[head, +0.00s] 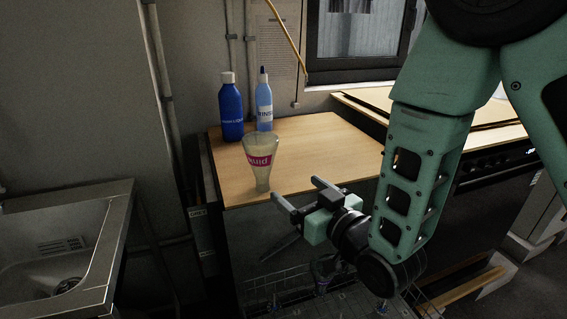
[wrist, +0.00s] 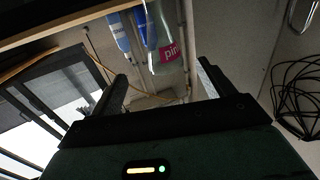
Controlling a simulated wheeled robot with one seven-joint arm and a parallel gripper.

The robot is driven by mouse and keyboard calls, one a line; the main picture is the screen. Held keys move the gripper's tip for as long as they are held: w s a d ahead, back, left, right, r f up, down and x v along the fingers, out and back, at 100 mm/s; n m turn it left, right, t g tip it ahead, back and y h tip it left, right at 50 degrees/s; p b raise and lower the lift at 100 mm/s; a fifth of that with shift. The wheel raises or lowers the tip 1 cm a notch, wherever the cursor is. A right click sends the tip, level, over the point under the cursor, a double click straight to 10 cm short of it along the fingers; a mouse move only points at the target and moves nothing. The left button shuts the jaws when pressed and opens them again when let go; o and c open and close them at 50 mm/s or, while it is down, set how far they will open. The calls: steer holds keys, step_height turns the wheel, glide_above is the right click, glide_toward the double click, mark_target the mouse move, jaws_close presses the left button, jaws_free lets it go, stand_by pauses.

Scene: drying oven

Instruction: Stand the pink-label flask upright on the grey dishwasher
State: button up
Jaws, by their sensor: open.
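The pink-label flask (head: 260,174) is pale and see-through. It stands upside down, narrow neck at the bottom and wide end up, near the front left edge of a wooden worktop. My gripper (head: 297,191) is open and empty at the worktop's front edge, just right of the flask. In the wrist view, which is turned over, the flask (wrist: 167,50) shows between and beyond the spread fingers (wrist: 160,84). The grey dishwasher (head: 290,233) appears to be the unit under the worktop.
A dark blue bottle (head: 231,110) and a light blue bottle (head: 264,105) stand behind the flask. The worktop (head: 335,145) is clear to the right. A wire rack (head: 290,292) juts out below my gripper. A metal sink (head: 75,250) is at left.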

mark_target(256, 135)
steer(key=p+x, duration=0.1)
steer(key=x, duration=0.4)
steer(key=p+x, duration=0.1)
steer(key=x, duration=0.5)
steer(key=p+x, duration=0.1)
steer(key=x, duration=0.5)
steer(key=shift+w+a+r+p, duration=0.1)
steer(key=shift+w+r+p, duration=0.05)
steer(key=shift+r+p, duration=0.2)
steer(key=c, duration=1.2)
step_height(256, 135, up, 10)
steer(key=shift+b, duration=0.3)
steer(key=shift+r+p, duration=0.3)
steer(key=shift+r, duration=0.5)
